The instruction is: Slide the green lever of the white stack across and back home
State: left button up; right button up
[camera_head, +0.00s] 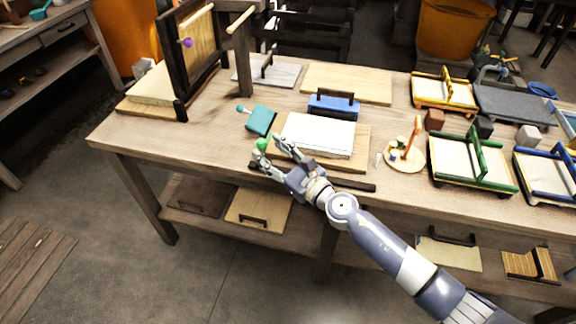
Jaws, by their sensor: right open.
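The white stack (318,135) lies on a wooden board (361,158) near the front middle of the table. A green knob, the end of the green lever (263,143), shows at the stack's left front side; the rest of the lever is hidden or too small to tell. My right gripper (267,158) reaches in from the lower right and is open. Its fingers are around or just beside the green knob; I cannot tell whether they touch it. My left gripper is not in view.
A teal block (261,119) with a knob stands just left of the stack. A blue handled block (333,106) is behind it. A dark bar (345,184) lies along the front edge. A small round stand (404,158) and green frame tray (470,162) are to the right.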

jog(key=v, duration=0.7)
jog(key=shift+s, duration=0.1)
